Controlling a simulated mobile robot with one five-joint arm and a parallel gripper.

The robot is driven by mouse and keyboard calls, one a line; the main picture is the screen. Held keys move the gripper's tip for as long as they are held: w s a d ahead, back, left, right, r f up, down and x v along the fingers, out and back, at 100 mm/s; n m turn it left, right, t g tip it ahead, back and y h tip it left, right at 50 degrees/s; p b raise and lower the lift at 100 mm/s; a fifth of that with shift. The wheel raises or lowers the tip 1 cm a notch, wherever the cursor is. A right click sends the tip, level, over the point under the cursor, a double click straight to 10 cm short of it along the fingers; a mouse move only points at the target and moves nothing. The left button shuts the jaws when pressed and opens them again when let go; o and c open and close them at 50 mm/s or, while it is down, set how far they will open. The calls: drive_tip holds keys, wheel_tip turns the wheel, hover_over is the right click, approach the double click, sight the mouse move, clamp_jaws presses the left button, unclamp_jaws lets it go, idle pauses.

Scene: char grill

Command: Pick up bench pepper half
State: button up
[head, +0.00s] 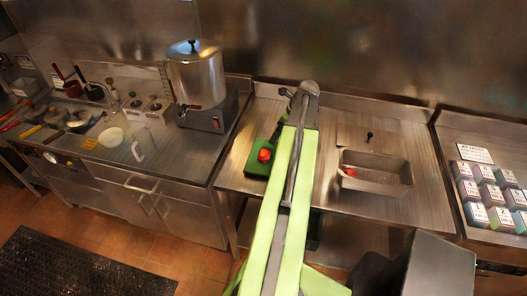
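A red pepper half (265,155) lies on a green cutting board (256,169) on the middle steel bench, just left of my arm. Another small red piece (350,172) shows inside a metal pan (376,181) to the right of my arm; I cannot tell what it is. My green and grey arm reaches over the bench between the board and the pan. Its far end is near the back of the bench, beyond the pepper half. My gripper's fingers cannot be made out, and the arm hides part of the board.
A large steel pot (194,73) stands on the left counter. Several small boxes (484,192) stand on the right bench. A steel wall closes off the back. Bare bench (236,184) shows left of the board.

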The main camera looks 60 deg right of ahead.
drive_tip(key=b, duration=1.1)
hover_over(266, 154)
drive_tip(key=s, duration=0.2)
wheel_tip(266, 154, down, 12)
drive_tip(key=shift+r, duration=0.25)
drive_tip(key=shift+f, duration=0.1)
drive_tip(key=shift+w, duration=0.1)
drive_tip(key=b+x, duration=0.5)
drive_tip(key=shift+d+f, duration=0.1)
drive_tip(key=shift+f, duration=0.05)
drive_tip(key=shift+r, duration=0.2)
drive_tip(key=c, duration=1.4)
drive_tip(key=shift+r, duration=0.1)
drive_tip(key=shift+c, duration=0.2)
